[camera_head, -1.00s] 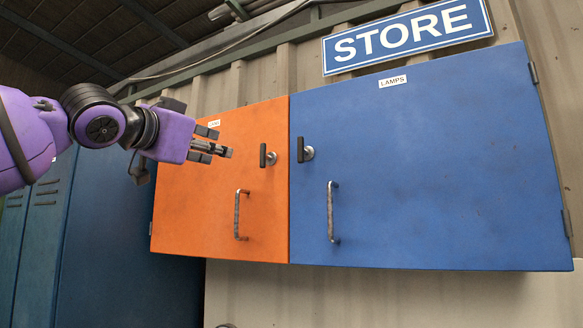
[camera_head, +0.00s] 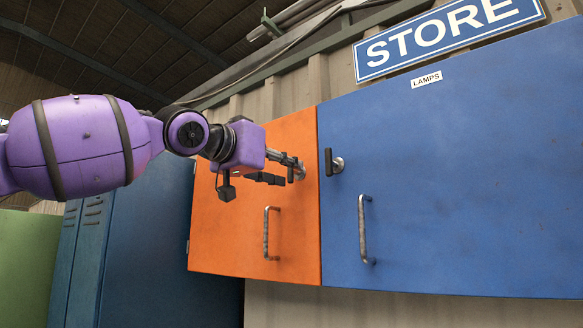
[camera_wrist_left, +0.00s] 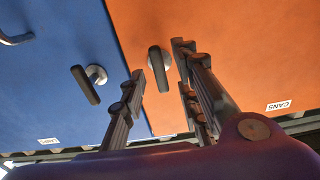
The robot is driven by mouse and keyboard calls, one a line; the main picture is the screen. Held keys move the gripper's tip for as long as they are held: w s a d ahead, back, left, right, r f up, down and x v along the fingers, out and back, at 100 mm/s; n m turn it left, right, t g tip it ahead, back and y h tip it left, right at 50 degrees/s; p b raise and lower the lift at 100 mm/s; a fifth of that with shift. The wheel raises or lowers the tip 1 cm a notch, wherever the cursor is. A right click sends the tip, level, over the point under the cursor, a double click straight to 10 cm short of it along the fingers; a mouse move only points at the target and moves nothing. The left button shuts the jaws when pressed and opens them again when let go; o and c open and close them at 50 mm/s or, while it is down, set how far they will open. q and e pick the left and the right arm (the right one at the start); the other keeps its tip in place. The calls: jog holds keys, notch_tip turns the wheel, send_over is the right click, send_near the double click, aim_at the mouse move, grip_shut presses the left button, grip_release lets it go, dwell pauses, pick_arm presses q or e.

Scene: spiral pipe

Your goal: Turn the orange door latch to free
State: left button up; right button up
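The orange door (camera_head: 255,228) is closed and carries a latch with a dark lever (camera_head: 291,173) on a round metal base. The lever stands about upright. My left gripper (camera_head: 284,168) is at the latch, its fingers reaching toward the door. In the left wrist view the latch lever (camera_wrist_left: 158,70) shows between the spread fingers of my left gripper (camera_wrist_left: 161,66), with a gap visible on the left side. Whether the right-hand finger touches the lever I cannot tell. The head view partly hides the latch behind the fingers. My right gripper is not in view.
The blue door (camera_head: 450,180) beside it has its own upright latch (camera_head: 332,163) close to the orange one, also in the wrist view (camera_wrist_left: 88,82). Bar handles sit below on the orange door (camera_head: 267,233) and the blue door (camera_head: 363,229). Blue lockers (camera_head: 140,250) stand left.

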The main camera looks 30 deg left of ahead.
pick_arm(q)
jog(key=shift+w+d, duration=0.1)
jog(key=shift+w, duration=1.1)
jog(key=shift+s, duration=0.1)
grip_shut()
